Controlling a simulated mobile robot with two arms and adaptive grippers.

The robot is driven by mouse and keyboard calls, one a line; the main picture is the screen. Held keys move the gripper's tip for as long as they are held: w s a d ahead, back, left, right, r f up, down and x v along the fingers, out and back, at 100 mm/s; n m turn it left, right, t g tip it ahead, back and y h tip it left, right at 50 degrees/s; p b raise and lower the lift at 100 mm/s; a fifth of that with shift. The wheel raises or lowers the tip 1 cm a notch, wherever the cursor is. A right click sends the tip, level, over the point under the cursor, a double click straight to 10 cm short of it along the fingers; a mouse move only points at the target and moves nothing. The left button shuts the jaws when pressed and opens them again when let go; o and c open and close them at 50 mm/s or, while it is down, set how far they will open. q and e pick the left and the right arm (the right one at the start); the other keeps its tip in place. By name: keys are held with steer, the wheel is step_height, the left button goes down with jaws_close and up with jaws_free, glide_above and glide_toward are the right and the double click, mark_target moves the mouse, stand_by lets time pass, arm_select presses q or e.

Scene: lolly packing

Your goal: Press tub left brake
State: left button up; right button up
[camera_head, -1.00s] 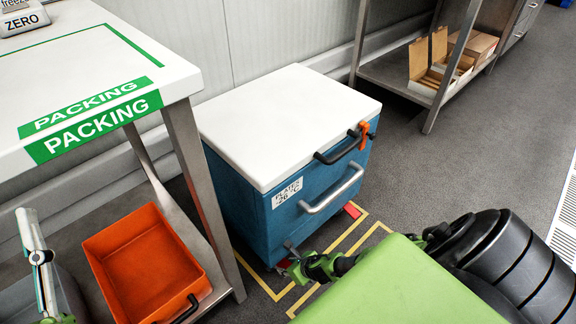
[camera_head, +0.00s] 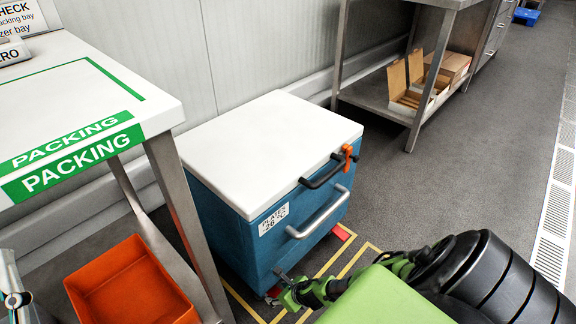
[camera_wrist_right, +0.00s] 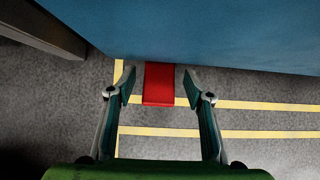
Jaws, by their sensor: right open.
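The tub is a blue insulated box with a white lid (camera_head: 270,150), a black lid handle and a silver bar handle (camera_head: 318,213). A red brake pedal (camera_head: 273,291) shows at the foot of its front, near the left corner, partly hidden by my right gripper. A second red pedal (camera_head: 342,232) is at the right end. My right gripper (camera_head: 284,279) is low by the near pedal. In the right wrist view, the open fingers (camera_wrist_right: 162,88) stand either side of a red pedal (camera_wrist_right: 158,84), empty.
The packing table (camera_head: 165,108) stands left of the tub, with an orange bin (camera_head: 130,282) below. Yellow floor lines (camera_head: 350,262) run around the tub's foot. A steel shelf (camera_head: 375,98) with cardboard boxes stands behind right. Grey floor at right is clear.

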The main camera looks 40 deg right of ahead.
steer(key=v, duration=1.1)
steer(key=shift+s, duration=0.2)
steer(key=shift+r, duration=0.1)
stand_by(0.3)
